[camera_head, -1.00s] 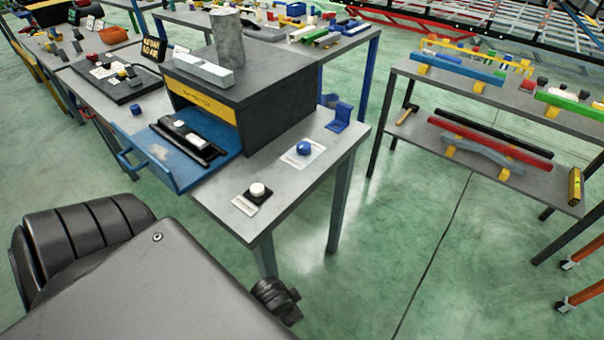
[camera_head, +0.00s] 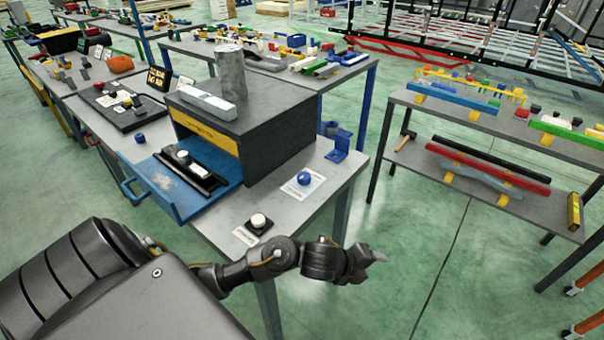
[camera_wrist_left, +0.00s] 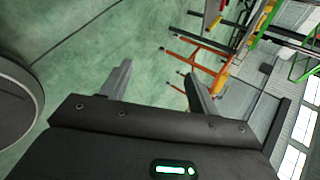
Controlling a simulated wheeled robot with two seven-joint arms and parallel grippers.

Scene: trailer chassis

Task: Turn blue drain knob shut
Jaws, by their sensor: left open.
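A round blue knob (camera_head: 304,178) sits on a white labelled plate near the right end of the grey table (camera_head: 322,207). I cannot read its label or tell which way it is turned. My left gripper (camera_head: 377,255) is beyond the table's front right corner, pointing right, apart from the knob and nearer to me. In the left wrist view its two fingers (camera_wrist_left: 158,86) stand apart with nothing between them. The knob is not visible in that view. My right gripper is not in view.
A white button (camera_head: 258,220) on a black base sits in front of the knob. A dark box (camera_head: 285,125) with an open blue drawer (camera_head: 160,187) stands to its left, and a blue bracket (camera_head: 338,150) behind. A shelf rack (camera_head: 420,150) stands right, across open floor.

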